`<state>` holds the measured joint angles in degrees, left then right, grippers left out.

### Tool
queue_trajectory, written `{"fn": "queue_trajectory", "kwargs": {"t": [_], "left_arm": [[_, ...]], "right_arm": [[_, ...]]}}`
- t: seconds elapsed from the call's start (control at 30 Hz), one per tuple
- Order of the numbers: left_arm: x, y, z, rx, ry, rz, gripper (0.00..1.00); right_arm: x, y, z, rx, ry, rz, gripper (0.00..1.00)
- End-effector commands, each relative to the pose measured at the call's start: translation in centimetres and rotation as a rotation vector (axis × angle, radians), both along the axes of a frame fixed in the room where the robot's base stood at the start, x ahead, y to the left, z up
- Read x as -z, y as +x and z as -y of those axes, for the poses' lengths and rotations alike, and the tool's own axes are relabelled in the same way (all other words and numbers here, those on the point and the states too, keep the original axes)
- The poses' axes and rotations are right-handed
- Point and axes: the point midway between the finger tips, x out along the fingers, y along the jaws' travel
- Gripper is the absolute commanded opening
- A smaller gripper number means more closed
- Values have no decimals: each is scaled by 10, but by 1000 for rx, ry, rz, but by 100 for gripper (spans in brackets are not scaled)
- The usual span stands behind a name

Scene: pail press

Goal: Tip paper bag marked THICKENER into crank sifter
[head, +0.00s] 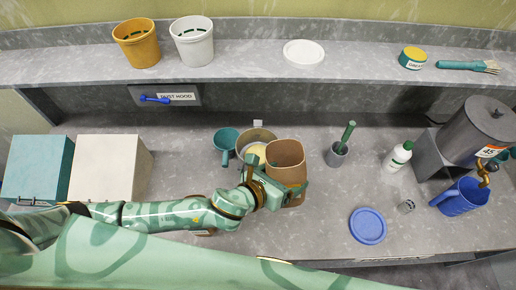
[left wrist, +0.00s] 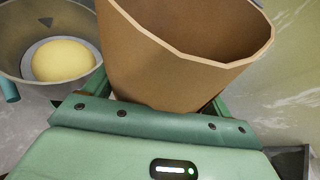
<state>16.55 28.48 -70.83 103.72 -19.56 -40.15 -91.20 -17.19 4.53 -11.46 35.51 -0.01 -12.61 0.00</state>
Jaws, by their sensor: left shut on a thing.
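The brown paper bag (head: 287,152) is open at the top and held above the counter; it also shows in the left wrist view (left wrist: 165,65). Its inside looks brown, with no contents visible, and no THICKENER marking shows. My left gripper (head: 279,190) is shut on the bag's near side. Just left of the bag is a round metal bowl (head: 250,134), seemingly the crank sifter, with a pale yellow mound in it. The bowl also shows in the left wrist view (left wrist: 22,52). The bag partly hides it in the head view. My right gripper is not in view.
A teal scoop or cup (head: 225,136) stands beside the bowl. Right are a mortar with green pestle (head: 338,155), white bottle (head: 397,157), blue lid (head: 368,226), blue jug (head: 462,198) and grey machine (head: 478,130). Teal and white boxes (head: 108,163) stand left. A shelf runs behind.

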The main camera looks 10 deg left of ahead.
Motion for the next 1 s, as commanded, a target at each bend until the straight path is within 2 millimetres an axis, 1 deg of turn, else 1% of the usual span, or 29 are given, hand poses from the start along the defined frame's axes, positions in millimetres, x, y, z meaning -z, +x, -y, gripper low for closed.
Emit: {"fn": "queue_trajectory", "kwargs": {"t": [0.03, 0.1, 0.17, 0.47, 0.57, 0.8, 0.9, 1.0], "left_arm": [[10, -3, 3, 0, 58, 59, 60], [26, -4, 4, 1, 123, 127, 60], [31, -4, 4, 0, 158, 164, 60], [24, -3, 3, 0, 165, 173, 60], [15, -3, 4, 0, 164, 173, 60], [-14, -3, 4, 1, 163, 171, 60], [-17, -3, 4, 1, 163, 171, 60], [-14, -3, 4, 1, 163, 171, 60]], "right_arm": [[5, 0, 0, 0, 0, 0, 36], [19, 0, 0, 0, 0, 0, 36], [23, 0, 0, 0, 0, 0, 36], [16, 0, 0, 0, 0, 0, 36], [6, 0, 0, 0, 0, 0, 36], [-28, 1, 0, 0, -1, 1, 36], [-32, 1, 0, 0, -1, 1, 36], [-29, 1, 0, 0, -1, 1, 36]]}}
